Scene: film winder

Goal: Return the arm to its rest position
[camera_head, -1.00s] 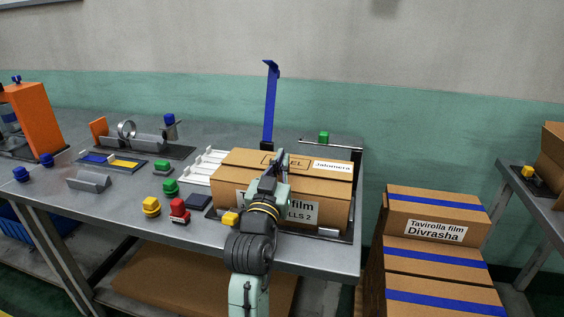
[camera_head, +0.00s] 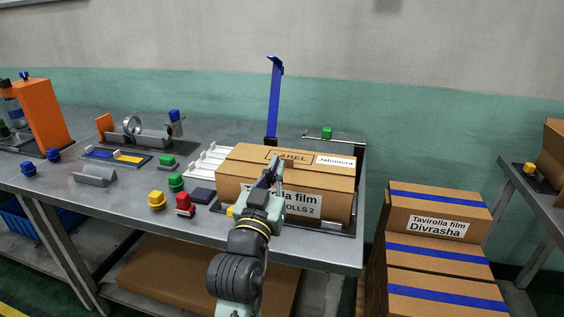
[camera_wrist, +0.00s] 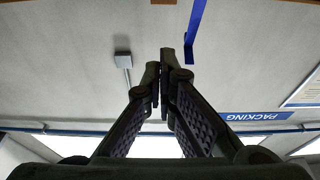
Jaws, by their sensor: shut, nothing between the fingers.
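My arm rises from the bottom of the head view, in front of the closed cardboard box (camera_head: 330,185) on the bench. My gripper (camera_head: 276,168) overlaps the box's front and top edge in that view; I cannot tell the gap between them. In the wrist view my gripper (camera_wrist: 163,78) is shut, its fingertips close together with nothing held. That view faces a grey wall (camera_wrist: 70,70), with an upside-down PACKING sign (camera_wrist: 258,116) and part of the blue post (camera_wrist: 195,25).
The metal bench (camera_head: 120,205) carries yellow, red (camera_head: 184,204) and green buttons left of the box. A blue upright post (camera_head: 275,95) stands behind it. An orange machine (camera_head: 42,115) is at far left. Stacked film boxes (camera_head: 435,225) stand to the right.

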